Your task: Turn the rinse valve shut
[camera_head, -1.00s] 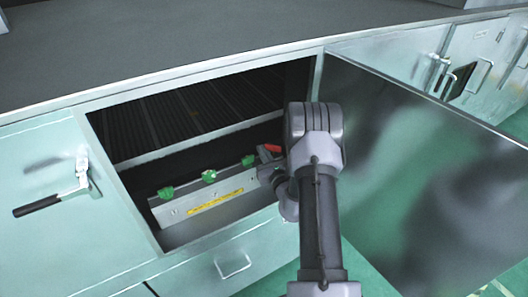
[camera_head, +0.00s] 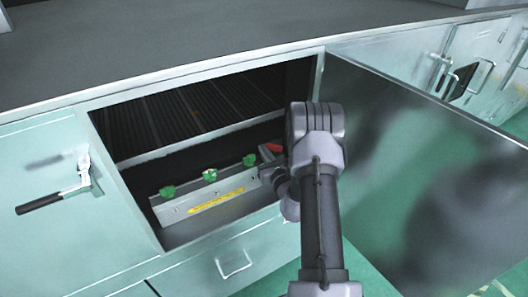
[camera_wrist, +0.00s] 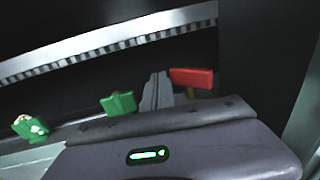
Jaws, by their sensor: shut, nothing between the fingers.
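A valve with a red handle (camera_head: 271,148) sits at the right end of a grey manifold plate (camera_head: 215,198) inside the open cabinet. Green valve handles (camera_head: 209,175) stand to its left along the same plate. No label that tells which is the rinse valve can be read. In the wrist view, the red handle (camera_wrist: 191,77) lies just right of my gripper's fingers (camera_wrist: 155,90), and a green handle (camera_wrist: 118,103) lies to their left. My gripper is shut and empty; I cannot tell whether it touches the red handle. My wrist hides part of the plate's right end in the head view.
The cabinet door (camera_head: 425,165) stands wide open to the right, close to my arm. The cabinet opening's frame (camera_head: 125,195) bounds the left side. A black-gripped lever (camera_head: 55,199) sticks out from the left panel. A drawer handle (camera_head: 234,264) is below.

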